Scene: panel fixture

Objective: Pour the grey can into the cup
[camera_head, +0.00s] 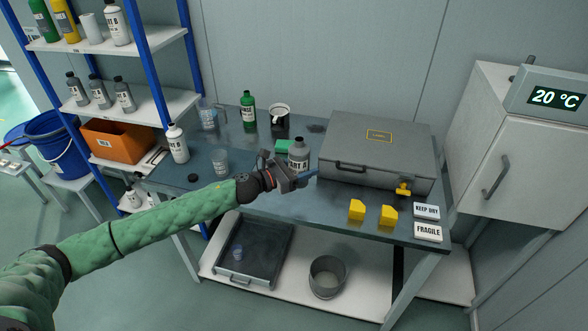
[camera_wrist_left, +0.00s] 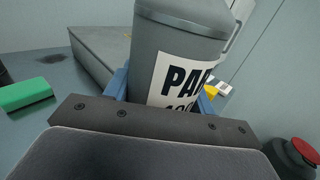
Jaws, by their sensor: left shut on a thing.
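The grey can (camera_head: 299,154), with a white "PART A" label, stands about upright in my left gripper (camera_head: 296,180) near the middle of the table. In the left wrist view the grey can (camera_wrist_left: 185,55) fills the space between the blue fingers, which are shut on it. I cannot tell whether its base touches the table. A clear cup (camera_head: 220,162) stands on the table to the left of the can, apart from it. My right gripper is not in view.
A large grey case (camera_head: 375,148) lies right of the can. Yellow blocks (camera_head: 356,210) sit at the front right.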

